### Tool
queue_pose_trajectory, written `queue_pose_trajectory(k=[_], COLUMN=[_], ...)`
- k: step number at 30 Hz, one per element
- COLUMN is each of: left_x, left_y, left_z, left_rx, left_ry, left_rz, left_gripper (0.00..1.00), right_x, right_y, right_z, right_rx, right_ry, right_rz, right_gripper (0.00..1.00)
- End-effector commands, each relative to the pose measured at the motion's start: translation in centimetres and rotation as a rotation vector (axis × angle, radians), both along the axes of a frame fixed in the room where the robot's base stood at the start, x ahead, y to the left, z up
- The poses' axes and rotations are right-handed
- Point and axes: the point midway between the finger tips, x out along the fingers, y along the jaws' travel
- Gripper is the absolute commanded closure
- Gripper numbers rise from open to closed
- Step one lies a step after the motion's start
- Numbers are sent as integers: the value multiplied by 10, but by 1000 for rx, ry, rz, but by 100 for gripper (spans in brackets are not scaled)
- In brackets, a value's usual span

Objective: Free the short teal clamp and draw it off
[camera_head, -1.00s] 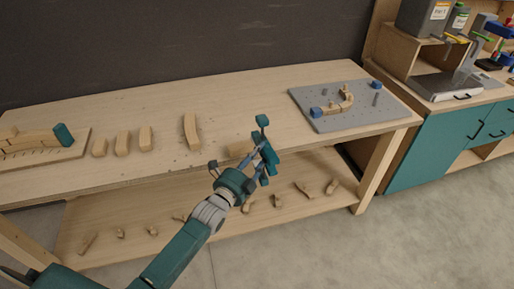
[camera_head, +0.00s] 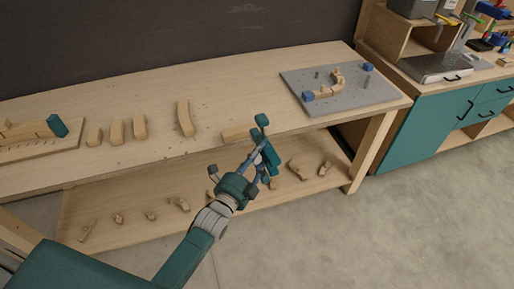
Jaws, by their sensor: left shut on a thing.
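My left gripper (camera_head: 257,159) is shut on a teal clamp (camera_head: 268,165), which hangs in front of the bench's front edge in the head view. The clamp has a long teal body and a small teal block (camera_head: 262,120) above it. The fingers partly hide where they meet it. Another teal block (camera_head: 57,126) stands at the right end of a curved wooden form (camera_head: 25,130) on a board at the far left. I cannot tell its length. My right gripper is not in view.
Several loose wooden pieces (camera_head: 185,119) stand on the bench (camera_head: 230,90), and others lie on the lower shelf (camera_head: 220,180). A grey pegboard (camera_head: 345,100) with blue blocks lies at the bench's right. Teal cabinets (camera_head: 430,125) stand further right. The floor in front is clear.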

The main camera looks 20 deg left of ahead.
Motion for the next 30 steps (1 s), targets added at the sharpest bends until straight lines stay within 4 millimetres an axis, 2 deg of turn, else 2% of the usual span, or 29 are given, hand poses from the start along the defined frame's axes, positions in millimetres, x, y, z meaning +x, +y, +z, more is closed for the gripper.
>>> queue_pose_trajectory(k=[13,24,28,30], left_x=[-24,-27,-34,-47], left_y=[-18,-20,-21,-23], left_z=[5,4,0,-6], left_rx=[-2,-1,-5,-11], left_ry=[-6,-6,-5,-4], left_rz=[0,0,1,4], left_gripper=[100,100,100,100], right_x=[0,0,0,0], right_y=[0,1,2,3], right_z=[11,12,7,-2], right_rx=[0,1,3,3], right_ry=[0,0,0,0], right_rz=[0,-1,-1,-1], right_gripper=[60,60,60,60])
